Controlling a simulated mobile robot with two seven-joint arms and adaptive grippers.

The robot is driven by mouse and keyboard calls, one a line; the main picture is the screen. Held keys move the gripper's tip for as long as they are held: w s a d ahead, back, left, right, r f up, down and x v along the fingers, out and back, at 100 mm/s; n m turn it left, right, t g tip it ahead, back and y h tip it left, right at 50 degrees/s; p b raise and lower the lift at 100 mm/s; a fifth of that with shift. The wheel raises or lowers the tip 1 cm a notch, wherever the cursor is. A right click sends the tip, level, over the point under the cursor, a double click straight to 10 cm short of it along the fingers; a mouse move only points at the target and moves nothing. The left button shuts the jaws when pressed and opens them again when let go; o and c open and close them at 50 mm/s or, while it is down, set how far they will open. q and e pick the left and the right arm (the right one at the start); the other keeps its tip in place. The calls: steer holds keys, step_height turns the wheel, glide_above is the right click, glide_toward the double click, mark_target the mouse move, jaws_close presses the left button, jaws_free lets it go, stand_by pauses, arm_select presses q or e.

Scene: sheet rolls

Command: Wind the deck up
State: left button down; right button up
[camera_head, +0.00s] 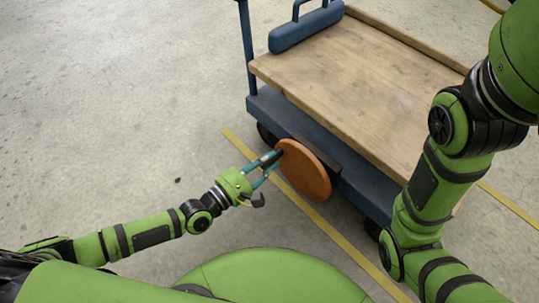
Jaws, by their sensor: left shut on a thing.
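A wheeled cart with a wooden deck (350,80) on a blue frame (362,193) stands at the upper right. An orange-brown disc wheel (306,170) is on the cart's near long side, below the deck. My left gripper (271,160) is at the wheel's upper left edge, shut on a small dark handle (279,153) there. The fingers largely hide the handle. My right arm comes down along the right side, in front of part of the cart. My right gripper is out of view.
A yellow floor line (333,231) runs beside the cart. The concrete floor at the left is clear.

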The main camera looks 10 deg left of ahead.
arm_select(q)
steer(key=shift+w+a+f+n+b, duration=0.1)
steer(key=shift+w+f+n+b, duration=0.05)
steer(key=shift+f+n+b, duration=0.3)
steer(key=shift+w+a+f+n+b, duration=0.1)
steer(key=shift+f+n+b, duration=0.2)
steer(key=shift+n, duration=0.15)
steer(key=f+n+b, duration=0.1)
steer(key=n+b, duration=0.1)
steer(key=shift+f+n+b, duration=0.1)
steer(key=shift+n+b, duration=0.2)
steer(key=c, duration=1.1)
jaws_free()
steer(key=shift+f, duration=0.1)
steer(key=shift+s, duration=0.1)
steer(key=v, duration=1.2)
